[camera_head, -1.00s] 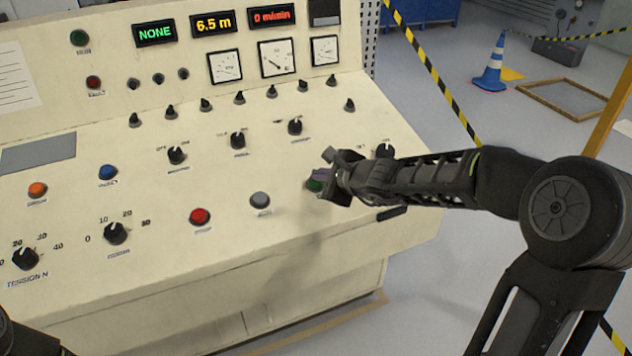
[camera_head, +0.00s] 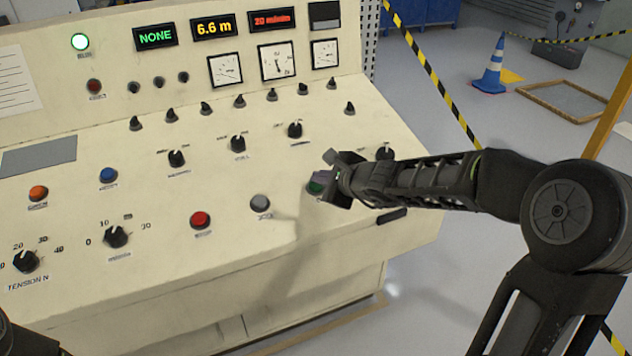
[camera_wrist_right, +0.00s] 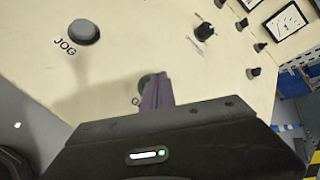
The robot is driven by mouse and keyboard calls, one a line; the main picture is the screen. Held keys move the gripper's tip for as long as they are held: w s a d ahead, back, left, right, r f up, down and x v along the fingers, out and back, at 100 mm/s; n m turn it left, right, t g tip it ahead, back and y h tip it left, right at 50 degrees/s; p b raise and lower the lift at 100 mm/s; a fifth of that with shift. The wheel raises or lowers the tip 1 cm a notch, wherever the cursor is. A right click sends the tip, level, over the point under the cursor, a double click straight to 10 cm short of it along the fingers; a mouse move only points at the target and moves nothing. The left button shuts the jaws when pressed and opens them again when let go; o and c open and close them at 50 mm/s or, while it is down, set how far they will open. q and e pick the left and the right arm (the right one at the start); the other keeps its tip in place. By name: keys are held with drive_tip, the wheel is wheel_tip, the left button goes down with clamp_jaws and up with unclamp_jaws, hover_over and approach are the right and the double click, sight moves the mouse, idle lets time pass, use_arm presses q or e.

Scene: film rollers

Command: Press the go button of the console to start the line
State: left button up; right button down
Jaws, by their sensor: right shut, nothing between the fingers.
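The cream console (camera_head: 300,230) fills the left and middle of the head view. Its green go button (camera_head: 315,188) sits at the right end of the front button row, partly hidden by my right gripper (camera_head: 333,182). That gripper is shut and empty, its fingertips at the button. In the right wrist view the purplish fingers (camera_wrist_right: 155,92) overlap the green button (camera_wrist_right: 146,79) and the label below it; whether they touch it I cannot tell. The red display (camera_head: 271,19) reads about 20 m/min. My left gripper is out of view.
A grey jog button (camera_head: 260,202) and a red button (camera_head: 200,217) lie left of the green one. A black knob (camera_head: 385,152) stands close behind my right gripper. Striped tape (camera_head: 440,85), a blue cone (camera_head: 492,68) and open floor are to the right.

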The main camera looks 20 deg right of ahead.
drive_tip(key=shift+r, duration=0.35)
drive_tip(key=shift+r, duration=0.1)
drive_tip(key=r+p, duration=0.2)
drive_tip(key=s+r+p, duration=0.1)
drive_tip(key=r+p, duration=0.1)
drive_tip(key=shift+s+r, duration=0.15)
drive_tip(key=shift+r, duration=0.2)
idle(0.8)
